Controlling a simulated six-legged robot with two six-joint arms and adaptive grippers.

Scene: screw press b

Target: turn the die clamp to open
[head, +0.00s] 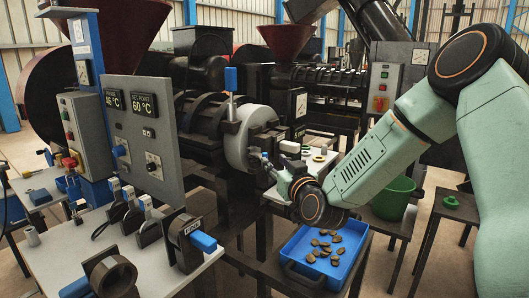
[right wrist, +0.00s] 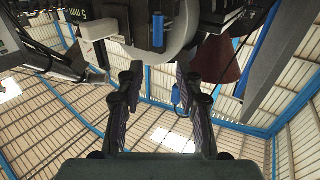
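A pale grey ring-shaped die head (head: 247,135) sits at the end of the black press barrel. A blue-tipped upright lever (head: 231,79), which looks like the die clamp handle, stands on the ring's left side. My right gripper (head: 268,168) is just below and in front of the ring; its fingertips are small and partly hidden in the head view. In the right wrist view my right gripper (right wrist: 158,88) has its fingers spread, with nothing held between them. The ring's pale underside (right wrist: 150,52) and a blue part (right wrist: 158,30) show beyond the fingers. My left gripper is out of view.
A control panel (head: 142,135) reading 60 °C stands left of the ring. A blue tray (head: 292,268) with brown pieces lies below my right arm. A green bucket (head: 392,198) stands at right. A front-left table (head: 60,258) carries black holders with blue handles.

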